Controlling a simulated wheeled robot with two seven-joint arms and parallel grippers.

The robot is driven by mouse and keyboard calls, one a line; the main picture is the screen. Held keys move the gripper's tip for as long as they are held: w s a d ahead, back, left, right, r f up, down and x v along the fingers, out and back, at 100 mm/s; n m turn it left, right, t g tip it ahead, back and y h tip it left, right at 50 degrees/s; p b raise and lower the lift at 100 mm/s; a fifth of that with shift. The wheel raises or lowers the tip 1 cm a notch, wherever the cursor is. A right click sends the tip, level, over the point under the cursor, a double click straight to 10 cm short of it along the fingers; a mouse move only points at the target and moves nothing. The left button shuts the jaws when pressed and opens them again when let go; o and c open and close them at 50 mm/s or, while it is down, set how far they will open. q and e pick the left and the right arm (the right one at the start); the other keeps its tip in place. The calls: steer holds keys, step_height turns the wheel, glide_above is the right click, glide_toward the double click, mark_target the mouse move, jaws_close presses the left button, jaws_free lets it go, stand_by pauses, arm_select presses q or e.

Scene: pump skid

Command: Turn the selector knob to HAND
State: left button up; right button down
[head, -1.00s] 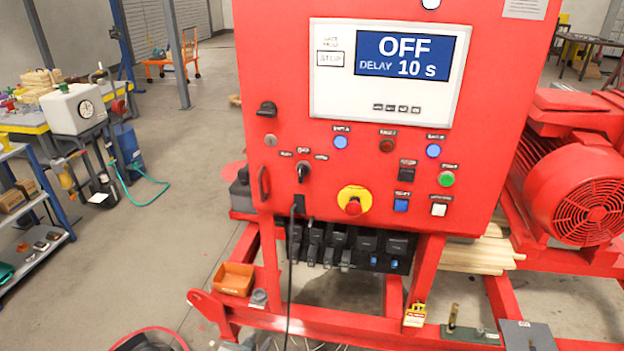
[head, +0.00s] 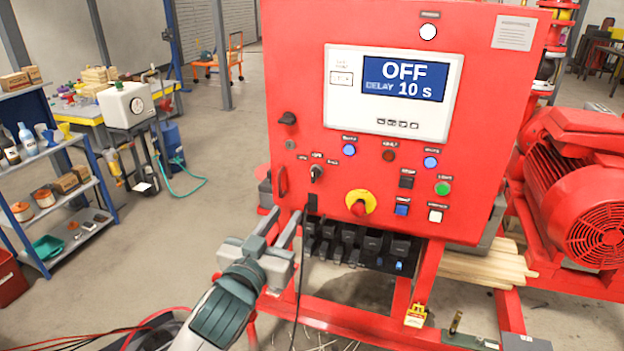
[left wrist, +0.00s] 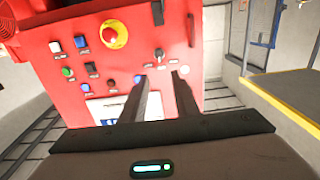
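The selector knob (head: 316,173) is a small black knob on the lower left of the red control panel (head: 300,90). Small labels sit above it, too blurred to read; its pointer looks about upright. In the left wrist view the panel shows upside down, with the knob (left wrist: 159,54) just beyond the fingertips. My left gripper (head: 282,212) is open and empty, below and left of the knob in the head view. Its two fingers also show apart in the left wrist view (left wrist: 160,76). The gripper appears apart from the panel. My right gripper is not in view.
A yellow-ringed red emergency stop (head: 359,203) is right of the knob. The display (head: 404,78) reads OFF, DELAY 10 s. A black cable (head: 299,270) hangs below.

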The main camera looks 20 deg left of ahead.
arm_select(q)
steer(key=shift+w+d, duration=0.1)
steer(key=p, duration=0.7)
glide_toward(312, 177)
steer(key=w, duration=0.9)
steer(key=shift+d+r, duration=0.15)
jaws_close()
